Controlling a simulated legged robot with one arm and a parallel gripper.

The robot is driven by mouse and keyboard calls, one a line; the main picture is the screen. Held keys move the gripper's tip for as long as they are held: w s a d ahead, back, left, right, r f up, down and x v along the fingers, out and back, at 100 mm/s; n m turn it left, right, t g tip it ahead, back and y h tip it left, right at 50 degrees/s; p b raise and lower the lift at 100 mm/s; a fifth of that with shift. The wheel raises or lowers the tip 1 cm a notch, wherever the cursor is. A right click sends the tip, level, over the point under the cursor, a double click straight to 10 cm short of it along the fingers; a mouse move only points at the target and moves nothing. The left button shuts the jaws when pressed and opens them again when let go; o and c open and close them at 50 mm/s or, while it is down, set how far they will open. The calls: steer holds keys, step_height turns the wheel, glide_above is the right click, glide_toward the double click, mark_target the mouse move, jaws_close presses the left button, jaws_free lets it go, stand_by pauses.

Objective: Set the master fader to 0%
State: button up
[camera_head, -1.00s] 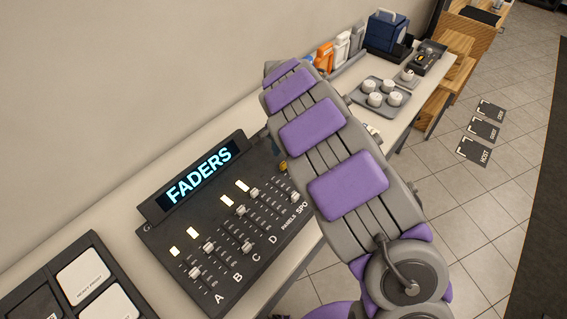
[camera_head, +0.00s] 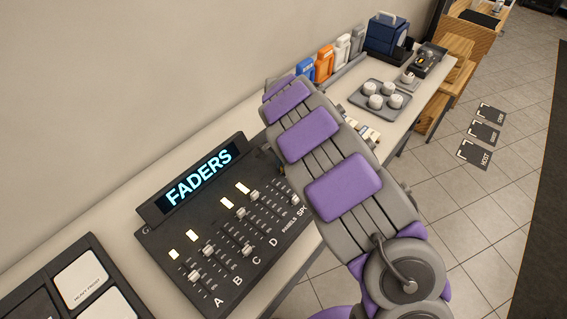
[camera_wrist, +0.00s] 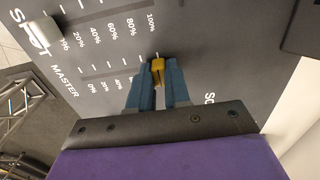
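The master fader's yellow knob (camera_wrist: 158,68) stands in the wrist view, near the high end of the MASTER row; the low end with its 0% label is to the left. My gripper (camera_wrist: 158,80) has its two blue fingers on either side of this knob, with no clear gap, and looks shut on it. The fingers hide part of the MASTER scale. In the head view the fader panel (camera_head: 182,266) stands under a lit FADERS display (camera_head: 198,177). My arm covers the panel's right end, hiding the yellow knob and my gripper there.
A white-grey knob (camera_wrist: 36,32) sits at the low end of the SPOT row. Faders A to D stand left on the panel. A button panel (camera_head: 75,250) is at lower left. A tray of white cylinders (camera_head: 362,99) and coloured bottles (camera_head: 324,62) stand farther along the table.

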jaws_close()
steer(key=s+d, duration=0.2)
steer(key=s+d+p, duration=0.1)
steer(key=s+d, duration=0.1)
steer(key=d, duration=0.1)
steer(key=s+d, duration=0.2)
steer(key=shift+d+r+p, duration=0.1)
steer(key=shift+d+p, duration=0.25)
steer(key=shift+p, duration=0.05)
steer(key=shift+s+d, duration=0.15)
steer(key=shift+d, duration=0.05)
steer(key=o, duration=0.6)
jaws_free()
steer(key=shift+d, duration=0.2)
steer(key=shift+a, duration=0.1)
